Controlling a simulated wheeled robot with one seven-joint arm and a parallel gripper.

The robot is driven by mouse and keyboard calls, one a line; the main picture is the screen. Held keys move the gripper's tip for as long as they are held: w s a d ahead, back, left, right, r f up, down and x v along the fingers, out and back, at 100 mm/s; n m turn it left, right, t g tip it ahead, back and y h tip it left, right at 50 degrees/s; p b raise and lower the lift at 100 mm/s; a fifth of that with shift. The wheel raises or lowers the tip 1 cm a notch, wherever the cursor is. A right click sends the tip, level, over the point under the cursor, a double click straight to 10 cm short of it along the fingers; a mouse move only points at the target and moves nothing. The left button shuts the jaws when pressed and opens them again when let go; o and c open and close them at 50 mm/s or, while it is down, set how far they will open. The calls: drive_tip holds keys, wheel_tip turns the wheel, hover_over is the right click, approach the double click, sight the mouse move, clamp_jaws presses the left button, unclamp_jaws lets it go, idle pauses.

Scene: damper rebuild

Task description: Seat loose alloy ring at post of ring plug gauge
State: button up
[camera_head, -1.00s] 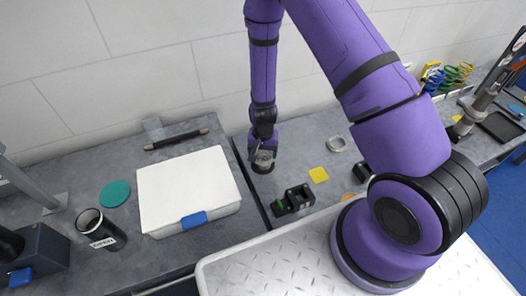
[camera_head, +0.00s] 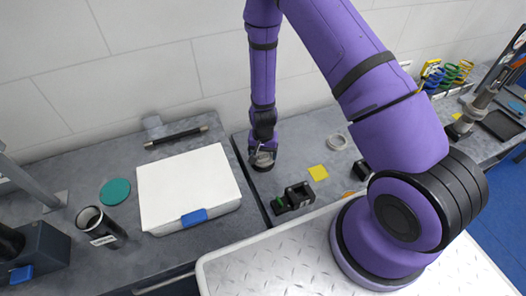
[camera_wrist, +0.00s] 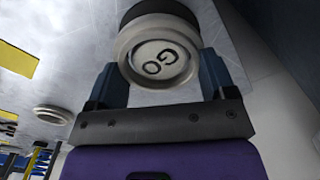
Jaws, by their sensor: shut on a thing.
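My gripper (camera_wrist: 158,75) is shut on a pale, round metal rim, which looks like the alloy ring (camera_wrist: 122,48). The rim surrounds a light disc marked GO, the face of the ring plug gauge (camera_wrist: 161,60), with a dark part behind it. Ring and face look nearly concentric. I cannot tell how deep the ring sits or whether it touches the gauge's base. In the head view my gripper (camera_head: 262,155) points down low over the bench, right of the white case, and mostly hides the gauge.
Another pale round ring-like piece (camera_head: 337,142) lies on the bench to the right. A yellow square (camera_head: 318,172) and a black block (camera_head: 293,197) are nearer. The white case (camera_head: 187,188) is to the left. The bench behind my gripper is clear.

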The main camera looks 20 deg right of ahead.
drive_tip(key=shift+f, duration=1.15)
idle(1.3)
drive_tip(key=o, duration=0.9)
wheel_tip(320, 180, up, 11)
drive_tip(key=shift+f, duration=0.1)
